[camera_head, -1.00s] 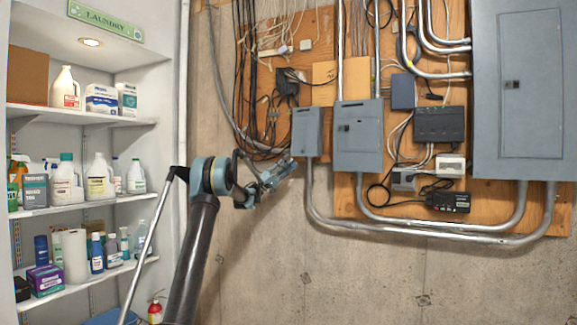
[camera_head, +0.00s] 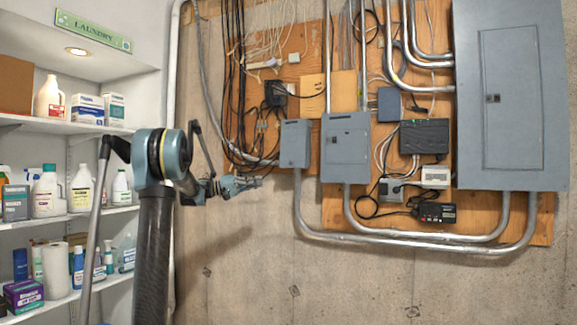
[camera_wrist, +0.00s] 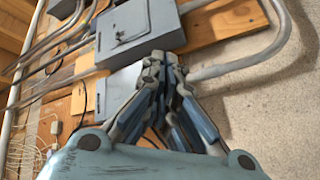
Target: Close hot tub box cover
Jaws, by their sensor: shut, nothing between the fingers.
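Two grey metal boxes hang on the plywood: a small box (camera_head: 295,144) on the left and a larger box (camera_head: 346,148) with a dark latch. No readable label shows which one is the hot tub box. In the wrist view the larger box (camera_wrist: 138,27) looks closed, and the small box (camera_wrist: 116,97) lies partly behind my fingers; I cannot tell how its cover stands. My gripper (camera_head: 258,181) is shut and empty, below and left of the small box.
A large grey breaker panel (camera_head: 512,95) hangs at the right. Metal conduits (camera_head: 420,244) loop below the boxes. Black cables (camera_head: 237,80) hang left of them. Laundry shelves (camera_head: 60,215) with bottles stand at the left. The concrete wall below the conduits is bare.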

